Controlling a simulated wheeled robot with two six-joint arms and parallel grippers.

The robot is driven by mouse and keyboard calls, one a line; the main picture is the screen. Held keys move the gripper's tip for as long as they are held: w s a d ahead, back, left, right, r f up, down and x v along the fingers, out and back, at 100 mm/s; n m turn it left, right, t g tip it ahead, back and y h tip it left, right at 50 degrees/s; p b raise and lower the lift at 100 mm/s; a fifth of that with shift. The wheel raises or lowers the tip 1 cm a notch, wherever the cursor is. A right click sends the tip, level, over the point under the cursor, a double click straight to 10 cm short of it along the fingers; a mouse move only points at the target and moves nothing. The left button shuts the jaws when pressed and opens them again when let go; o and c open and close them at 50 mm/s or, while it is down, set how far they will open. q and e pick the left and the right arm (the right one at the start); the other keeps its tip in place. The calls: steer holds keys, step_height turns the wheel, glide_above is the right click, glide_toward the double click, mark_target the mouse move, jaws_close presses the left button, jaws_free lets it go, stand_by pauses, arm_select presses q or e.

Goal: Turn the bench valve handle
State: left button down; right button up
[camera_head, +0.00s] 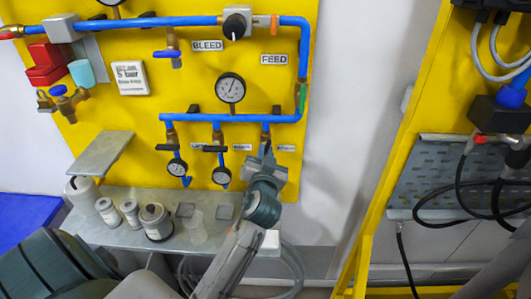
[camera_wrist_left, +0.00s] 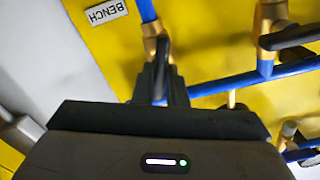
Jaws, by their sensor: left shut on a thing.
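The bench valve is the rightmost of the three small brass valves under the lower blue pipe (camera_head: 235,118) on the yellow panel. In the left wrist view its brass body (camera_wrist_left: 150,30) shows beside the BENCH label (camera_wrist_left: 105,12), which appears upside down. Its dark handle (camera_wrist_left: 161,60) points toward my gripper. My left gripper (camera_head: 266,155) reaches up to this valve in the head view and is shut on the handle, with the dark fingers (camera_wrist_left: 160,85) around its end. The gripper hides most of the handle in the head view. My right gripper is out of view.
The neighbouring valve (camera_head: 217,137) has a dark handle close to my gripper's left; it also shows in the wrist view (camera_wrist_left: 290,37). Gauges hang below the two left branches. A grey shelf (camera_head: 120,235) with several canisters stands below. Another yellow frame with hoses stands right.

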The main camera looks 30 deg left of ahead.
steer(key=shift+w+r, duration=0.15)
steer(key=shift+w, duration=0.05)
arm_select(q)
steer(key=shift+m, duration=0.4)
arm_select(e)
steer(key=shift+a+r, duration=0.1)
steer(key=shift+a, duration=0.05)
arm_select(q)
steer(key=shift+r+m+p, duration=0.1)
steer(key=shift+m+p, duration=0.4)
steer(key=shift+m, duration=0.1)
steer(key=shift+m+p, duration=0.35)
steer(key=shift+m, duration=0.45)
steer(key=m+p, duration=0.2)
steer(key=m, duration=0.3)
steer(key=shift+w+d+m+p, duration=0.1)
steer(key=shift+m+p, duration=0.2)
steer(key=shift+p, duration=0.1)
steer(key=m+p, duration=0.1)
steer(key=m, duration=0.3)
steer(key=shift+p, duration=0.4)
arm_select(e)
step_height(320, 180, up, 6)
arm_select(q)
steer(key=shift+m, duration=0.3)
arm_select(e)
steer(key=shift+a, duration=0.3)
arm_select(q)
steer(key=shift+w, duration=0.1)
